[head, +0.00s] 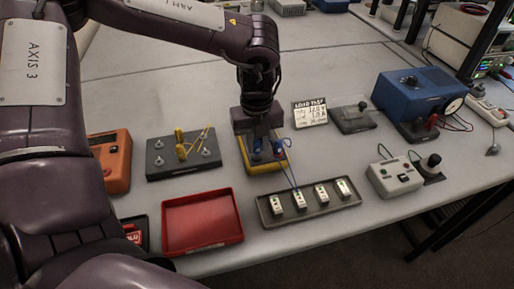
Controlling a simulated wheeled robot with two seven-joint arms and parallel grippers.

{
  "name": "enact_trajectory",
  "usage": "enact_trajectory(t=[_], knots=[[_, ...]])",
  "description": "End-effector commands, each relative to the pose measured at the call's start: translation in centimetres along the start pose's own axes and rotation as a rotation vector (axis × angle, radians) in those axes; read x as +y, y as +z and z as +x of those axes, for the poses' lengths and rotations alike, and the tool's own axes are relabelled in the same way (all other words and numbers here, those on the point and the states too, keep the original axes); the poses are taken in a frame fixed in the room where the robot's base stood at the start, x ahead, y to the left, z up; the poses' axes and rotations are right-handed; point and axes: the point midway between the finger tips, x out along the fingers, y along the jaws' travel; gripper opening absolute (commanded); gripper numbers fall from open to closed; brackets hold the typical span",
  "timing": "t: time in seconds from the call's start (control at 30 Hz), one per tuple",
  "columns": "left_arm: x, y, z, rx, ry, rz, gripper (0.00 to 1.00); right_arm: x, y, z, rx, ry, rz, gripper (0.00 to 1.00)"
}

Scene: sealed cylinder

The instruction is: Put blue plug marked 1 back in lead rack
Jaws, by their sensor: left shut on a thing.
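My left gripper (266,148) points down over a yellow-edged block (266,168) near the middle of the table. It is shut on a small blue plug (257,146); its number is too small to read. A second small blue piece (280,149) shows at the gripper's right side. A thin blue lead runs from there down to a grey tray (330,211) holding several white numbered pieces (299,199). I cannot tell which item is the lead rack, or whether the plug touches the block. My right gripper is not in view.
A red tray (202,222) lies empty at the front. A dark panel (183,154) with yellow leads and an orange box (110,163) stand left. A grey control box (395,176) and a blue machine (418,95) stand right.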

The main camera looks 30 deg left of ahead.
Motion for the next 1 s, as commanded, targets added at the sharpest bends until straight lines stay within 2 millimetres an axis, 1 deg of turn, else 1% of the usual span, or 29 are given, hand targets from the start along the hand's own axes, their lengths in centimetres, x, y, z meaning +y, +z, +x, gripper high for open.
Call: enact_trajectory(t=[0.03, 1.0], knots=[[0.0, 0.0, -0.3, -0.001, 0.0, 0.0, 0.0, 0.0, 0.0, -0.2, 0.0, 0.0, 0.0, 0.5], [0.0, 0.0, -4.1, -0.001, 0.001, 0.0, 0.0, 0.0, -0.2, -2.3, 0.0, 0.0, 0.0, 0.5]])
